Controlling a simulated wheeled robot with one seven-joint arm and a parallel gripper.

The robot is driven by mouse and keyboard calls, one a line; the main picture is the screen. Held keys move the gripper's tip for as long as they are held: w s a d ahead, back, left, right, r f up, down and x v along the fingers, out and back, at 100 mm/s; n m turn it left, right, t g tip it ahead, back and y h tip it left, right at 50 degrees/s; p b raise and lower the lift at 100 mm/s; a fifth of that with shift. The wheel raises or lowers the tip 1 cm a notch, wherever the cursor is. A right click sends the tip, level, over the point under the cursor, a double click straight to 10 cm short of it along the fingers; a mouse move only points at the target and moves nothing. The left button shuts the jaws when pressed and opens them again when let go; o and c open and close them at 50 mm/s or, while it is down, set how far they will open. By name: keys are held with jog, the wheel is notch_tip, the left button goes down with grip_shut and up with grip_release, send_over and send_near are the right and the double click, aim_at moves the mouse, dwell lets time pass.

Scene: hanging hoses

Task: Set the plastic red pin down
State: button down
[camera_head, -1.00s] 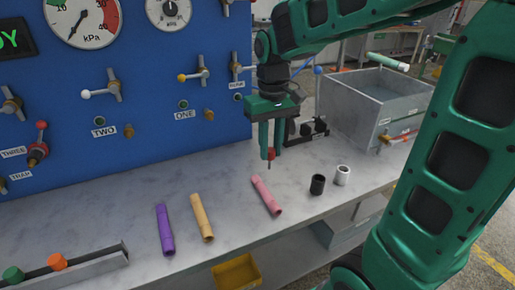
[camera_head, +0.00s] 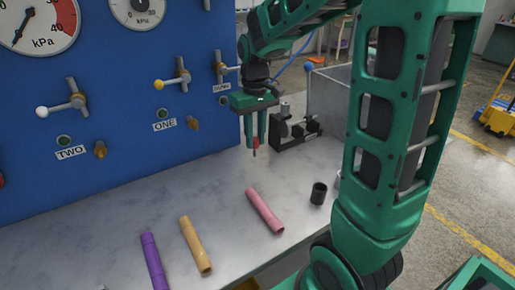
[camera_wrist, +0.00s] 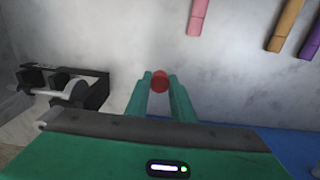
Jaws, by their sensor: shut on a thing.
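My gripper (camera_head: 257,143) points down above the bench top, near the blue panel. It is shut on the red pin (camera_head: 256,143), which shows between the fingers with its thin dark tip downward. In the wrist view the pin's round red head (camera_wrist: 160,80) sits between the two green fingertips (camera_wrist: 160,85). Part of the pin is hidden by the fingers. The tip seems to be a little above the grey bench top (camera_head: 150,215), though I cannot tell the exact gap.
Pink (camera_head: 264,210), orange (camera_head: 195,244) and purple (camera_head: 153,262) tubes lie on the bench. A black cup (camera_head: 318,193) stands at the right. A black clamp device (camera_head: 295,130) is beside my gripper. The blue panel (camera_head: 120,120) carries valves. Bench between panel and tubes is clear.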

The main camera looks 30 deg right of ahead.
jog(key=shift+w+d+f, duration=0.4)
jog(key=shift+d+f, duration=0.2)
jog(key=shift+f, duration=0.5)
jog(key=shift+w+d+f, duration=0.45)
jog(key=shift+d+f, duration=0.2)
jog(key=shift+f, duration=0.5)
jog(key=shift+w+d+f, duration=0.4)
jog(key=shift+d+f, duration=0.2)
jog(key=shift+f, duration=0.5)
jog(key=shift+f, duration=0.1)
jog(key=c, duration=1.5)
grip_release()
jog(key=shift+c, duration=0.2)
notch_tip(320, 180, up, 12)
